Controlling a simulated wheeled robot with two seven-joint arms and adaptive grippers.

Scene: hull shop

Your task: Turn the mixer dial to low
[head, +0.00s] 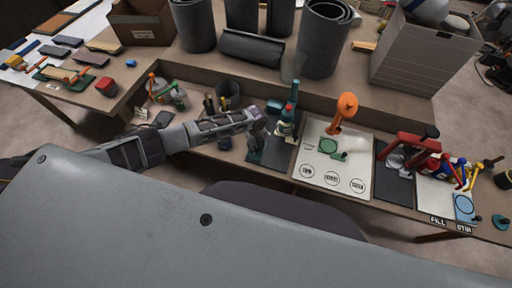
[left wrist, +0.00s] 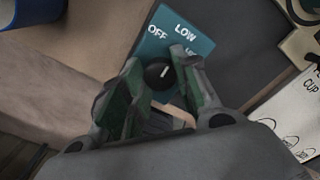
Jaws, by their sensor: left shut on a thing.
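My left gripper (head: 257,150) reaches down over the dark mat on the bench. In the left wrist view the teal dial plate (left wrist: 205,47) shows the words OFF and LOW, and a third label is partly hidden by a finger. The black mixer dial (left wrist: 157,75) with a short white pointer mark lies between the fingers of my left gripper (left wrist: 165,82), which is shut on it. The mark tilts up and right, roughly toward LOW. In the head view the gripper hides the dial. My right gripper is not in view.
A teal and red upright device (head: 288,120) stands just right of the gripper. Further right are a white board (head: 308,160) with an orange-headed tool (head: 346,106) and a red clamp-like frame (head: 405,146). Dark cylinders (head: 325,40) and a grey crate (head: 420,58) stand behind.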

